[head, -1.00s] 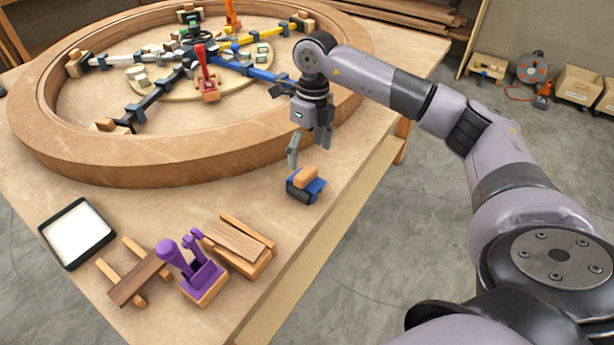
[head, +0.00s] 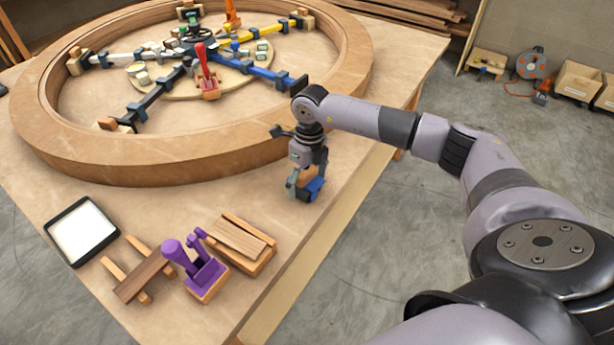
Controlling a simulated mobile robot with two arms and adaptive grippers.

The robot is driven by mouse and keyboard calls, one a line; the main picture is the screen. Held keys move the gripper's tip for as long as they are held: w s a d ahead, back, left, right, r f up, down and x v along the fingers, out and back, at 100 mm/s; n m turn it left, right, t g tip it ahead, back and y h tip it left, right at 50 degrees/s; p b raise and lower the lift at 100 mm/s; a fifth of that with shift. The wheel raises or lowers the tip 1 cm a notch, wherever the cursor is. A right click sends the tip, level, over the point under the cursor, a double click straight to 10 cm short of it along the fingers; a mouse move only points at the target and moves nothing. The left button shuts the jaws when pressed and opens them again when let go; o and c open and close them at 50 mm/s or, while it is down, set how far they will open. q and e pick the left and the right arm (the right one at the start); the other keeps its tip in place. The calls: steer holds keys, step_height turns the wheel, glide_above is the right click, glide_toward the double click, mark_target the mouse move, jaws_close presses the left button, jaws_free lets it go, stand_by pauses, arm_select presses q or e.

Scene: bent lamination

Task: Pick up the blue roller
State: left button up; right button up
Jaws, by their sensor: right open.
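The blue roller (head: 314,189), a blue frame with a wooden handle and a dark roller, sits on the table near its right edge. My right gripper (head: 304,184) points down at the roller, with its fingers around or just in front of the wooden handle. It is open, and I cannot tell whether it touches the roller. The gripper hides much of the handle and the left part of the roller. My left gripper is not in view.
A large wooden ring (head: 180,172) with coloured spokes fills the back of the table. In front are a white-topped tray (head: 82,231), a purple tool (head: 203,272) and a wooden block holder (head: 240,240). The table's right edge is close to the roller.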

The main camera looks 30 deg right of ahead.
steer(key=shift+c, duration=0.3)
steer(key=c, duration=1.2)
steer(key=shift+c, duration=0.5)
steer(key=shift+r, duration=0.1)
steer(key=shift+r, duration=0.2)
steer(key=shift+c, duration=1.3)
step_height(320, 180, up, 20)
steer(key=b, duration=0.2)
steer(key=shift+f, duration=0.25)
steer(key=o, duration=1)
steer(key=c, duration=0.7)
